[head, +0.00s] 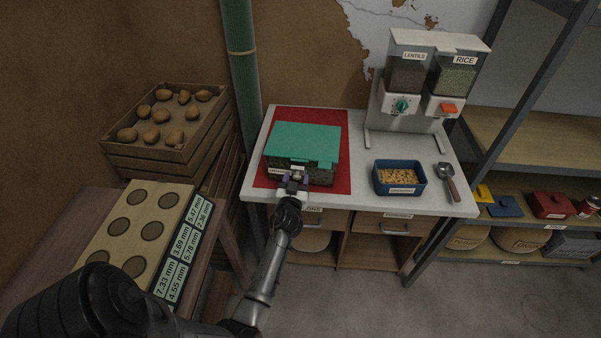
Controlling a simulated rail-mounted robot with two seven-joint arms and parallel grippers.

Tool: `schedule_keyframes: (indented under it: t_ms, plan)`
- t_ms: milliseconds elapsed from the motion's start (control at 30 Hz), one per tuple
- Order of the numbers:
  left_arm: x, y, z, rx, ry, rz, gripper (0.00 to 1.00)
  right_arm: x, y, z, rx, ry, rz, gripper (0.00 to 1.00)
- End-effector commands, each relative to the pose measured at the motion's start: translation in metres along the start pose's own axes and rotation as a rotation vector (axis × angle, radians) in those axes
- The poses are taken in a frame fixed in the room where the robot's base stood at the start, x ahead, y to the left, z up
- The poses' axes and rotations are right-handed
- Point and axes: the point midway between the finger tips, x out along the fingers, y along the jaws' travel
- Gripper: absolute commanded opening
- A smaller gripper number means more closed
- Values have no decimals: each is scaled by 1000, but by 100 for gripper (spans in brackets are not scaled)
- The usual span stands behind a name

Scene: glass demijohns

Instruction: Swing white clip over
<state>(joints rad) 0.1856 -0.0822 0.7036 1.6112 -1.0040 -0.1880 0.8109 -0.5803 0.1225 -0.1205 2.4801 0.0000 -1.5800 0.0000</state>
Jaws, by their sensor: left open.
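A box with a green lid (303,142) and a dark, see-through-looking body (322,176) sits on a red mat (341,122) on the white-topped table. My left gripper (295,179) is at the front side of the box, just below the lid's front edge. Its fingers are open, one to each side of a small pale part at the box front. I cannot tell for sure whether that part is the white clip, or whether the fingers touch it. The gripper hides part of the box front. My right gripper is not in view.
A blue bin (400,188) of pale pieces and a metal scoop (447,182) lie right of the mat. A lentils and rice dispenser (418,90) stands behind them. A crate of potatoes (168,125) and a board with round holes (135,225) are on the left. A green pipe (241,65) rises behind the table.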

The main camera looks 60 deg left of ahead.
Motion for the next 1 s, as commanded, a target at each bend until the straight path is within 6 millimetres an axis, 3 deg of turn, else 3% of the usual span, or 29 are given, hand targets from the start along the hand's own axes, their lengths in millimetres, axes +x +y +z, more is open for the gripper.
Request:
schedule_keyframes:
  t_ms: [533,867,1000]
  plan:
    - [6,-3,0,-1,1,-4,54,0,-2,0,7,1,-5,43]
    - [6,-2,0,-1,1,-4,24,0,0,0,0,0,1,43]
    - [6,-2,1,-1,4,-4,23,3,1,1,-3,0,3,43]
